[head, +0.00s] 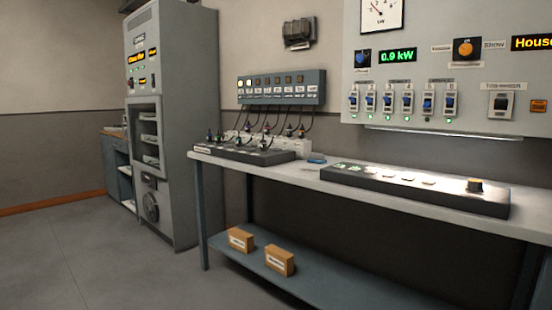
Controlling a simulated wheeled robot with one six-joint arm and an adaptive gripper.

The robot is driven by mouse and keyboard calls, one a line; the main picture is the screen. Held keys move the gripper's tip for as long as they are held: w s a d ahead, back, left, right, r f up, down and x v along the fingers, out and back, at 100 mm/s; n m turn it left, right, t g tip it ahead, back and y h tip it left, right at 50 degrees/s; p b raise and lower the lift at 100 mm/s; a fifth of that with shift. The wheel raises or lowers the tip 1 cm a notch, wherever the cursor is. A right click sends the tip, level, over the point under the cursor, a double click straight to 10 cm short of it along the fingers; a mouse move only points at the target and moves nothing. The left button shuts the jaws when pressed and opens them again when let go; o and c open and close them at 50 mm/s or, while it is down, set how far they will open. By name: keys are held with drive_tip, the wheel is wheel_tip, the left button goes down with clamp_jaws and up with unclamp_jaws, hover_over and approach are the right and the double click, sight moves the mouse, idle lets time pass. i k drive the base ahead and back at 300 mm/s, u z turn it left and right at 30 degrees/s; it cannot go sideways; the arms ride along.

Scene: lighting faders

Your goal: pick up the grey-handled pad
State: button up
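I cannot make out a grey-handled pad for certain. A small blue item (316,161) lies on the bench top (318,176) between two dark units; it is too small to tell whether it is a pad or has a grey handle. My gripper is not in view.
A dark fader panel (400,188) with a dark knob (475,186) lies on the bench at right. A dark patch unit (242,153) with cables stands at left. Two cartons (240,239) (279,260) sit on the lower shelf. A grey cabinet (172,110) stands left; floor before it is clear.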

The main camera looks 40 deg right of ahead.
sight(315, 158)
drive_tip(key=u, duration=0.15)
drive_tip(key=i, duration=1.55)
drive_tip(key=z, duration=0.85)
drive_tip(key=i, duration=0.8)
drive_tip(key=z, duration=1)
